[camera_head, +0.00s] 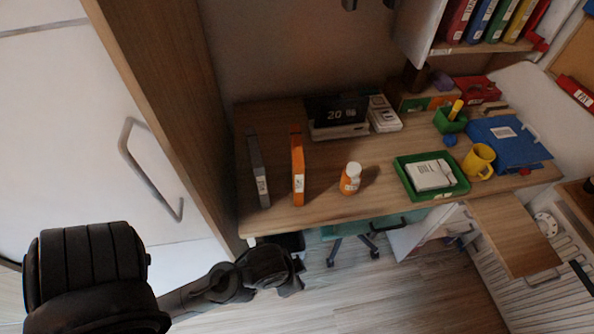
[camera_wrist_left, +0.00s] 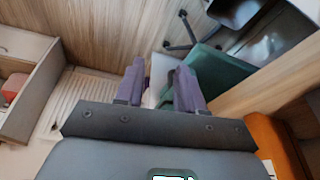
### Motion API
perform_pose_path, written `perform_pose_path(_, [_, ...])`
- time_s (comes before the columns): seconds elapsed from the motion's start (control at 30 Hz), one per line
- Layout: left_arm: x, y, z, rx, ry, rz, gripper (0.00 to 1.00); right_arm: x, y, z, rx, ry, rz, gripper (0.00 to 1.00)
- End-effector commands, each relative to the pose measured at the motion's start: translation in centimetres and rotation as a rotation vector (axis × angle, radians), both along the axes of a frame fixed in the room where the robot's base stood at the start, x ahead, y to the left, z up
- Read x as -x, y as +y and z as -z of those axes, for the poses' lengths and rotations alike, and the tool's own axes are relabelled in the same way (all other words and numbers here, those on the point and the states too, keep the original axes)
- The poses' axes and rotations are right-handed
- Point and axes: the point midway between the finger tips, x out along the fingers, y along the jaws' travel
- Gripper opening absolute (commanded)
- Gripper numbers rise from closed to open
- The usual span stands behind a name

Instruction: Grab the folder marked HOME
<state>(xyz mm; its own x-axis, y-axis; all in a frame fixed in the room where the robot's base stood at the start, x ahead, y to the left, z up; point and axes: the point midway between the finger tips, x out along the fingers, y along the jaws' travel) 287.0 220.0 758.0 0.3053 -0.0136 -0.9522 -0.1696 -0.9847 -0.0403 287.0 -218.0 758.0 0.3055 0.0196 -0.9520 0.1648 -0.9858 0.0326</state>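An orange folder (camera_head: 297,168) stands upright on the desk with a white label on its front spine. A grey folder (camera_head: 258,170) stands to its left, also with a white label. Several coloured binders (camera_head: 485,20) stand on the shelf at upper right. The lettering on the labels is too small to read, so I cannot tell which is HOME. My left gripper (camera_wrist_left: 160,66) is open and empty in the left wrist view, its two fingers apart. An orange surface, probably the orange folder (camera_wrist_left: 272,140), shows at lower right there. My right gripper is not in view.
A tall cabinet (camera_head: 75,120) with a handle stands left of the desk.

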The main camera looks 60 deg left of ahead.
Motion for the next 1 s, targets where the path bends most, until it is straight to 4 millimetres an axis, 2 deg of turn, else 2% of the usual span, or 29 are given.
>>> perform_pose_path(0.47, [-0.03, -0.31, -0.05, 0.013, 0.000, -0.008, 0.38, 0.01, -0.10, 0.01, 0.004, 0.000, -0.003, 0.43])
perform_pose_path(0.6, [-0.03, -0.32, -0.06, 0.014, 0.000, -0.009, 0.60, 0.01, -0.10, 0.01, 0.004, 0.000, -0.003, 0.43])
perform_pose_path(0.87, [-0.05, -0.11, -0.05, 0.004, -0.001, -0.003, 0.60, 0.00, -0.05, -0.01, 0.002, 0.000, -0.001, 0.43])
perform_pose_path(1.0, [-0.79, -0.19, -0.30, 0.008, -0.042, 0.006, 0.60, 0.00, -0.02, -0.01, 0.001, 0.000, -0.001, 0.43])
